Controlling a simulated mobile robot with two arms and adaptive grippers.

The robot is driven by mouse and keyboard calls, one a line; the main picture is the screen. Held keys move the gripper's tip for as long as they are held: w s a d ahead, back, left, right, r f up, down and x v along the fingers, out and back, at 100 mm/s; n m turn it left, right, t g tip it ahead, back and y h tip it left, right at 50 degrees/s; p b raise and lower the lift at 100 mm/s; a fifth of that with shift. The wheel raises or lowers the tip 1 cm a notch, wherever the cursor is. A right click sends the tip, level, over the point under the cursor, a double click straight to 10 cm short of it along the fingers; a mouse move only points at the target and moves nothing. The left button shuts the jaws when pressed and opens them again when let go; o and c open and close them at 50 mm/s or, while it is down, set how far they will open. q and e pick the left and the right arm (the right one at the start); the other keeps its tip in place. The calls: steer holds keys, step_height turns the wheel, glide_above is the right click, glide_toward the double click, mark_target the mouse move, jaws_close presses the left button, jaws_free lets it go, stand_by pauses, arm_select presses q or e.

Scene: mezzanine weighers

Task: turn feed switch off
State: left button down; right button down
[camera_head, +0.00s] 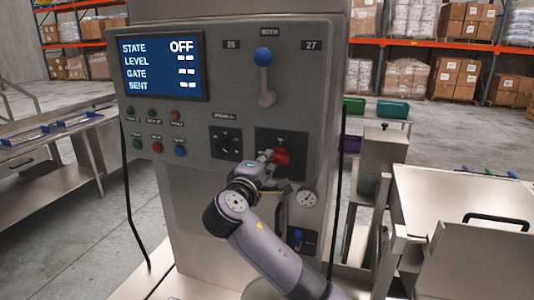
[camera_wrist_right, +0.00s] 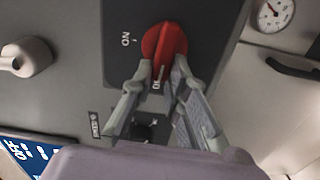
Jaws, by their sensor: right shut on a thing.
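The feed switch is a red rotary knob (camera_head: 282,156) on a dark plate at the lower right of the grey control panel. In the right wrist view the red knob (camera_wrist_right: 166,42) has an ON label to its left and a partly hidden label below it. Its lower end points toward that lower label. My right gripper (camera_head: 266,157) is at the knob. In the wrist view its two fingers (camera_wrist_right: 160,70) sit on either side of the knob's lower end, shut on it. The panel's screen (camera_head: 162,65) reads STATE OFF. My left gripper is not in view.
A blue-ball lever (camera_head: 263,57) stands above the knob. A black dial (camera_head: 226,144) is to its left, and a gauge (camera_head: 307,198) and a small blue switch (camera_head: 298,238) are below right. Steel tables flank the cabinet, the left one (camera_head: 40,160) across open floor.

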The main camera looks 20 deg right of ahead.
steer(key=shift+f+n, duration=0.1)
steer(key=shift+n, duration=0.4)
steer(key=c, duration=1.6)
jaws_free()
steer(key=shift+a, duration=0.1)
steer(key=shift+o, duration=0.2)
steer(key=v, duration=1.2)
